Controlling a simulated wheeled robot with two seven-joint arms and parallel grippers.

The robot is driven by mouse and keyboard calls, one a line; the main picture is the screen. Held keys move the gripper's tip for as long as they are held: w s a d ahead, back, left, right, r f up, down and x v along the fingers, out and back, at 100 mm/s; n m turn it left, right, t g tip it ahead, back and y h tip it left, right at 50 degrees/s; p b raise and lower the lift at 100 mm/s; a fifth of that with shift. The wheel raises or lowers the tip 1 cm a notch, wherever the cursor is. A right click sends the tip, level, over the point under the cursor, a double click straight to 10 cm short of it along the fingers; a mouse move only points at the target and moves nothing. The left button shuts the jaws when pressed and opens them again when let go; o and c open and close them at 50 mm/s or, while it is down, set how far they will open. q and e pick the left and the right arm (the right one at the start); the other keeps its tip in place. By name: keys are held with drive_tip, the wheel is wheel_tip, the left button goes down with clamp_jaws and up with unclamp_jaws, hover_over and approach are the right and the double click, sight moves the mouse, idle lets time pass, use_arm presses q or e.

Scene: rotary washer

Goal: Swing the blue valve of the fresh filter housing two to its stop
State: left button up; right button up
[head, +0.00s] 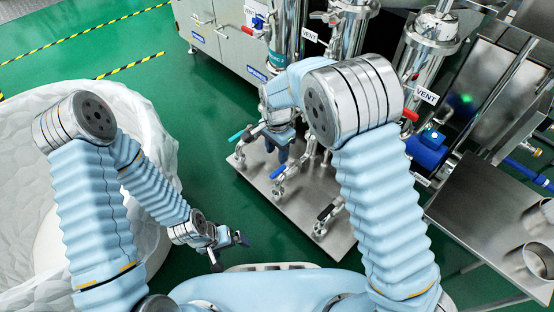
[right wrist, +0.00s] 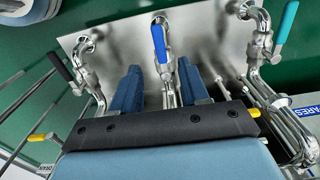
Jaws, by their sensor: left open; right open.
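A blue-handled valve (head: 278,172) sits on low steel pipework above the metal skid plate. In the right wrist view its blue handle (right wrist: 159,45) points away from me, between and beyond my open fingers. My right gripper (head: 277,151) is open and empty, above and just behind this valve in the head view. In its wrist view the right gripper (right wrist: 160,78) has one finger on each side of the valve's pipe; contact cannot be told. My left gripper (head: 230,243) is open and empty over the floor, away from the valves.
A teal-handled valve (head: 236,137) and a black-handled valve (head: 326,211) flank the blue one. Steel filter housings (head: 348,30) with VENT labels stand behind. A white-lined bin (head: 150,110) stands left.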

wheel_tip(320, 180, up, 5)
drive_tip(key=shift+r+p, duration=0.1)
drive_tip(key=shift+p, duration=0.2)
idle(0.4)
